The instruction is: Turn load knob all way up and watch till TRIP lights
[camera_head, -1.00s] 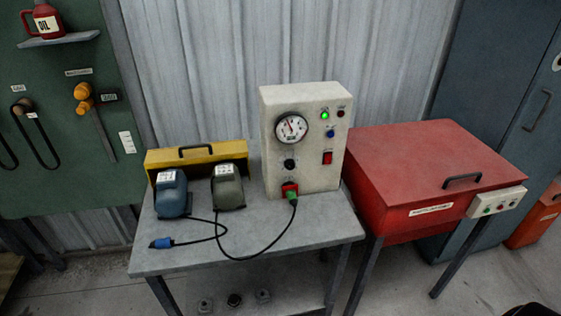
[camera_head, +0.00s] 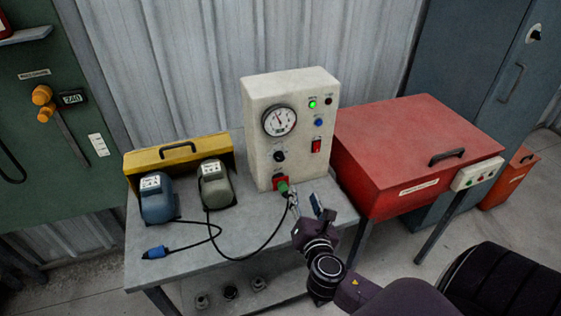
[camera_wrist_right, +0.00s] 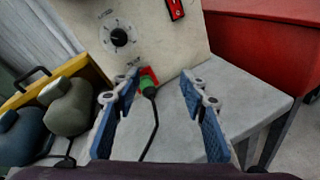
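The cream test box (camera_head: 312,149) stands on the grey bench. Its black load knob (camera_head: 279,157) is below a round dial gauge (camera_head: 279,120); the knob also shows in the right wrist view (camera_wrist_right: 118,37). A green lamp (camera_head: 312,104) is lit at the top. A dark, unlit lamp (camera_head: 328,100) is beside it; its label is too small to read. My right gripper (camera_head: 308,203) is in front of the box's lower right, below the knob and apart from it. In the wrist view its fingers (camera_wrist_right: 160,88) are spread and empty. My left gripper is not in view.
A green plug (camera_head: 283,187) with a black cable sits in the red socket under the knob. A blue motor (camera_head: 157,197) and a grey one (camera_head: 214,183) stand left, before a yellow case (camera_head: 178,152). A red chest (camera_head: 410,150) stands close on the right.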

